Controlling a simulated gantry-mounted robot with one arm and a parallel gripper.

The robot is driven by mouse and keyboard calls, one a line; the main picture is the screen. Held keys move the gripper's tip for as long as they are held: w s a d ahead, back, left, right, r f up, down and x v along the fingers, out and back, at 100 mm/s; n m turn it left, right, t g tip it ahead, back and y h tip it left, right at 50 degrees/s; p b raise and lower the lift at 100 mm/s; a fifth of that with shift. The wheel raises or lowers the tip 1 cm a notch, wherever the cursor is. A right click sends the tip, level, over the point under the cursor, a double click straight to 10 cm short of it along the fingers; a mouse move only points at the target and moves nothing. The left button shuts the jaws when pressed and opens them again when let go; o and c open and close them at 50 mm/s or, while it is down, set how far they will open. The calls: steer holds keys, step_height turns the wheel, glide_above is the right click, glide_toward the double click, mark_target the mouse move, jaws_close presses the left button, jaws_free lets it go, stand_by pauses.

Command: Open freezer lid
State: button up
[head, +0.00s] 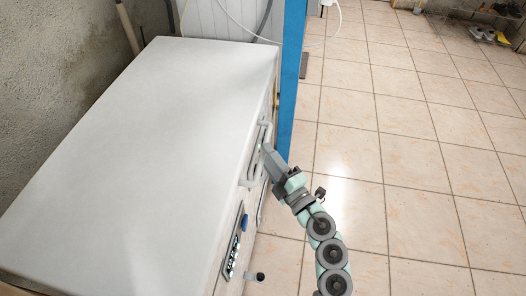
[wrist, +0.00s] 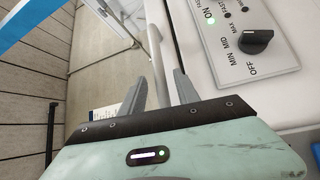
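The freezer is a white chest with a broad flat lid (head: 150,120), which lies closed. A pale bar handle (head: 265,126) stands off its front face, just under the lid's edge; the handle also shows in the wrist view (wrist: 155,52). My gripper (head: 268,152) is at the handle, reaching in from the right. In the wrist view my gripper (wrist: 160,78) has its two grey fingers apart, with the handle bar running between them. Gaps show on both sides of the bar, so the fingers do not appear clamped on it. The head view partly hides the fingertips' contact.
A control panel (head: 234,242) with a dial (wrist: 256,41) is on the freezer front, near my gripper. A blue post (head: 290,75) rises close behind my gripper. A rough wall (head: 60,90) borders the freezer's left. The tiled floor (head: 400,150) on the right is mostly clear.

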steer(key=shift+x, duration=1.4)
steer(key=shift+c, duration=0.4)
jaws_close()
